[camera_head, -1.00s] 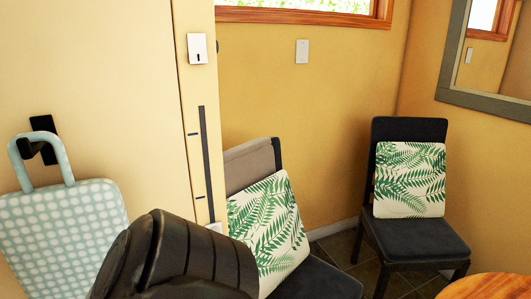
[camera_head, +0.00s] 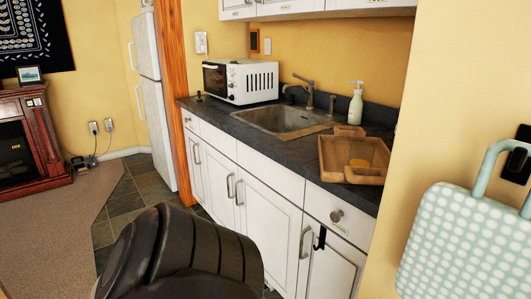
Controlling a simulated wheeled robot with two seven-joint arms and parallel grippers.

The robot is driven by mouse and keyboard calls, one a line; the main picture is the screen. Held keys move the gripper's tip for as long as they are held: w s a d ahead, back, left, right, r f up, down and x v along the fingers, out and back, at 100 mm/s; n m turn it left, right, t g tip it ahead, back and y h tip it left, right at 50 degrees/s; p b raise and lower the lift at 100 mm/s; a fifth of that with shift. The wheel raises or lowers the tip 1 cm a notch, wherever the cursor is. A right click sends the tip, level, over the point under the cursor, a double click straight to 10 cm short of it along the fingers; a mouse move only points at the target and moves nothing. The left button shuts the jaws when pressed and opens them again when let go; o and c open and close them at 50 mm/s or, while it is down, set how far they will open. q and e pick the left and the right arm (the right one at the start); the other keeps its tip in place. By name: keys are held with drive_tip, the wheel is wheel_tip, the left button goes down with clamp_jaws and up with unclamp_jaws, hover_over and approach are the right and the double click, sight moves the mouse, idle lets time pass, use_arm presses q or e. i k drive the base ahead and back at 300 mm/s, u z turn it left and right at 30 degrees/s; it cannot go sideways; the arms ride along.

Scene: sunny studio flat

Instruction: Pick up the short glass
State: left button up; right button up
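I cannot make out a short glass in this view. On the kitchen counter (camera_head: 255,137), a wooden tray (camera_head: 328,160) holds a small yellowish item (camera_head: 360,163), too small to identify. Neither of my grippers shows. A dark, ribbed part of my own body fills the bottom left and hides some of the floor and lower cabinets.
A sink (camera_head: 285,119) is set in the counter, with a faucet (camera_head: 308,92) and a soap bottle (camera_head: 356,104) behind it. A white toaster oven (camera_head: 252,82) stands left of the sink. A refrigerator (camera_head: 150,110) and fireplace (camera_head: 35,140) are further left. A dotted bag (camera_head: 465,245) hangs at right.

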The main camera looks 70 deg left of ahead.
sight(362, 153)
drive_tip(key=u, duration=2.5)
